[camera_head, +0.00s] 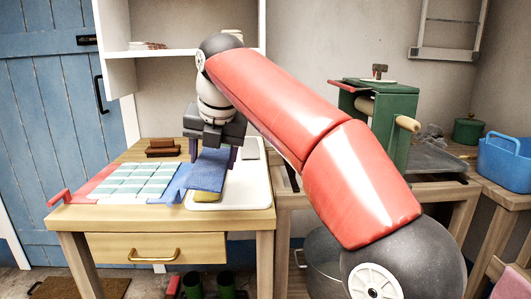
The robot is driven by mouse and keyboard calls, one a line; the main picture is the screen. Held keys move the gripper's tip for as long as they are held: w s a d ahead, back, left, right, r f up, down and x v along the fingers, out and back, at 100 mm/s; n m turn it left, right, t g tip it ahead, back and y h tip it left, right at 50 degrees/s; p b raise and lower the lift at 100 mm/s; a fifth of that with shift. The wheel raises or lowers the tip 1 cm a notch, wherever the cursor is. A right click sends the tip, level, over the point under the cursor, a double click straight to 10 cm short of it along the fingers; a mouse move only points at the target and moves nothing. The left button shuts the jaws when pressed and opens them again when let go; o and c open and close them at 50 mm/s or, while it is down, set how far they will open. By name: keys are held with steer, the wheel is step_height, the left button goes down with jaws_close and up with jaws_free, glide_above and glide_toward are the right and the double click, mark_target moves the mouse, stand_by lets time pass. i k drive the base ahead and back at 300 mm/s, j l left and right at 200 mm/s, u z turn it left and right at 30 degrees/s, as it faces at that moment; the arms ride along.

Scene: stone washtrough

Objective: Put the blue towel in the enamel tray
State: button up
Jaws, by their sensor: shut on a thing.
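The folded blue towel (207,173) is between the fingers of my gripper (213,158), which points down and is shut on it. The towel is over the left part of the white enamel tray (255,190) on the wooden table. A yellow thing (209,197) shows below the towel's front edge, in the tray. I cannot tell whether the towel touches it. My gripper and arm hide part of the tray's back.
Brown blocks (162,147) sit behind. A green press (395,125) and a blue basket (504,160) stand right. A shelf (180,54) hangs above.

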mark_target(242, 181)
steer(key=k+l, duration=0.65)
steer(key=k, duration=0.15)
